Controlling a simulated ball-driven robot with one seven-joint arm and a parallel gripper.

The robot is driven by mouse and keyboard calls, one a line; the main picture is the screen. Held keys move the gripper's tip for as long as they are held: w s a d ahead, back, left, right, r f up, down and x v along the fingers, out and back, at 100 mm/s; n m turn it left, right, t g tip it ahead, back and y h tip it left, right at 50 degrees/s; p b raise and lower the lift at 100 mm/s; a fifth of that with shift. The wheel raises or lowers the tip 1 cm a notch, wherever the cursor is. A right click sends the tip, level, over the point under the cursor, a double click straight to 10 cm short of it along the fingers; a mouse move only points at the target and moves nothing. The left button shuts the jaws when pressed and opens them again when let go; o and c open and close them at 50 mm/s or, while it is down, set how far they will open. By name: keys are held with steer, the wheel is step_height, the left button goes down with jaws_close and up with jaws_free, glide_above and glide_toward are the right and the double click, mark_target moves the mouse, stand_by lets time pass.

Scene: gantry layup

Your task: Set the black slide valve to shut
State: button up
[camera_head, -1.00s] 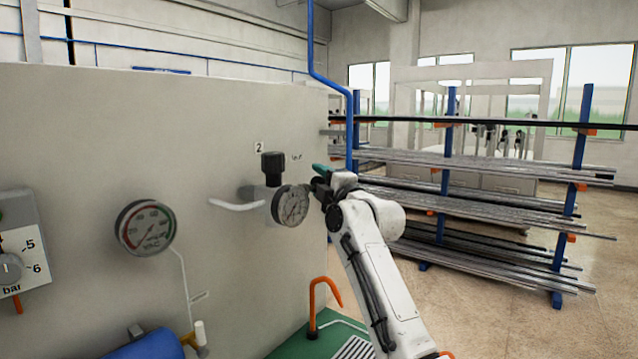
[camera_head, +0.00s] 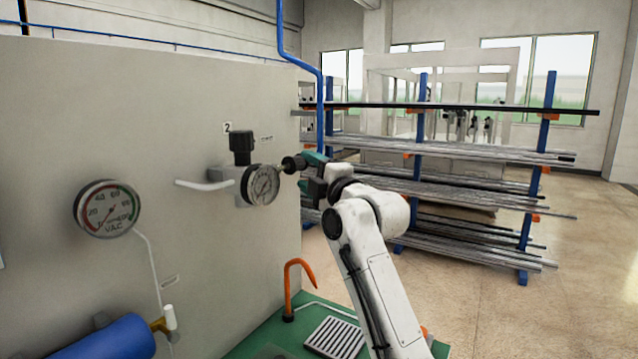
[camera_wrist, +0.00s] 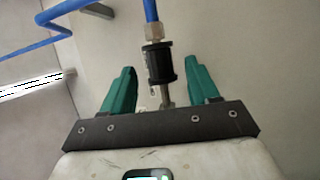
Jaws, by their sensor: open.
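The black slide valve (camera_wrist: 159,62) is a short black sleeve on a metal fitting, with a blue hose running from its far end in the wrist view. In the head view the black sleeve (camera_head: 293,163) sits just right of the pressure gauge. My gripper (camera_wrist: 161,67) is open, with one teal finger on each side of the sleeve. Small gaps seem to show between the fingers and the sleeve, so no contact is visible. In the head view my gripper (camera_head: 313,161) is at the panel's right edge, partly hidden by my own wrist.
A pressure gauge (camera_head: 264,185) and a black-knobbed regulator (camera_head: 241,147) stand close left of my gripper. A vacuum gauge (camera_head: 106,208) is on the grey panel (camera_head: 200,100). An orange hook (camera_head: 287,292) rises below. A rack of bars (camera_head: 450,155) stands behind, with open floor at right.

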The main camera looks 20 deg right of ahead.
steer(key=shift+b+v, duration=0.3)
steer(key=shift+v, duration=1.45)
